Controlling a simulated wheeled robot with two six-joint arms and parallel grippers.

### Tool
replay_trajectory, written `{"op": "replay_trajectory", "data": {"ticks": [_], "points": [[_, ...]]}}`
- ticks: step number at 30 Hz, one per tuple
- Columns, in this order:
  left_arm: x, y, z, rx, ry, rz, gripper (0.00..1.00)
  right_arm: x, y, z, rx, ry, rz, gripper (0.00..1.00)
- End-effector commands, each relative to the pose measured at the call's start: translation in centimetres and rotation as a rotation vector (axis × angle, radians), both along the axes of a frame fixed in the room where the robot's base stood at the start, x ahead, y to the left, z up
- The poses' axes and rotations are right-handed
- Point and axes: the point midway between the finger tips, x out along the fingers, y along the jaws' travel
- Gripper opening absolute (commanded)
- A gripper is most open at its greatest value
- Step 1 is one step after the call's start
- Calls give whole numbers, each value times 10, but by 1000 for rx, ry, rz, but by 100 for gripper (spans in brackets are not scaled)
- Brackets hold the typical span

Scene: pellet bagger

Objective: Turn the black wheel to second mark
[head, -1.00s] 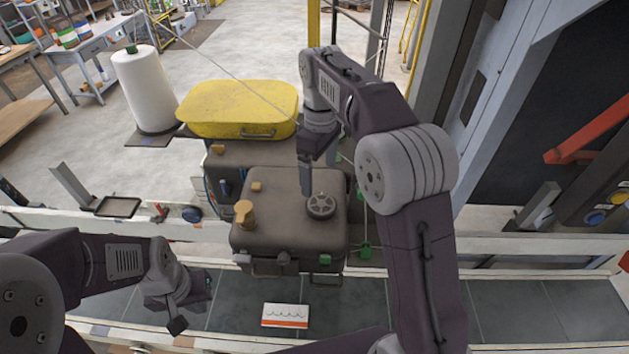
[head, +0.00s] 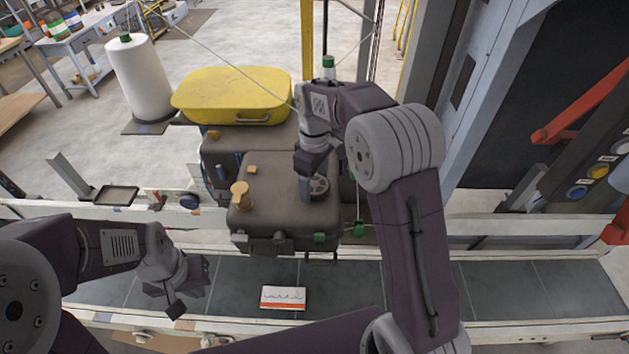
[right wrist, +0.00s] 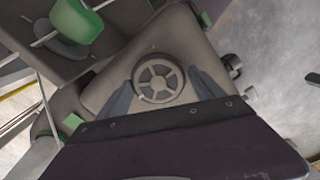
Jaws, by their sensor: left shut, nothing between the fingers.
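The black wheel (head: 319,187) is a small spoked handwheel on top of the dark brown machine housing (head: 268,195). It shows whole in the right wrist view (right wrist: 158,80). My right gripper (head: 308,193) points down at the wheel and partly covers it in the head view. In the right wrist view its fingers (right wrist: 160,92) are apart, one on each side of the wheel; I cannot tell whether they touch it. Small pale ticks lie near the rim, too faint to read as marks. My left gripper (head: 185,290) is shut and empty above the conveyor at lower left.
A tan knob (head: 241,195) stands on the housing left of the wheel. A yellow lidded bin (head: 232,95) is behind it. A white card with an orange edge (head: 283,297) lies on the dark conveyor belt (head: 340,290). A white roll (head: 138,80) stands at back left.

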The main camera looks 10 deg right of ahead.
Motion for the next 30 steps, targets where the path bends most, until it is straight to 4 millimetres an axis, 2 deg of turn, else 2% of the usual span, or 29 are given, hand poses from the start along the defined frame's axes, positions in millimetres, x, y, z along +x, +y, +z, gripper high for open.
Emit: {"op": "replay_trajectory", "data": {"ticks": [1,4,5,17,30], "points": [[0,0,0,0,0,0,0,0,0,0,0,0,0,60],[0,0,0,0,0,0,0,0,0,0,1,-1,0,32],[0,0,0,0,0,0,0,0,0,0,1,-1,0,31],[0,0,5,0,0,0,0,0,0,1,1,1,-63,31],[0,0,23,0,0,0,0,1,0,2,3,1,-428,31]]}}
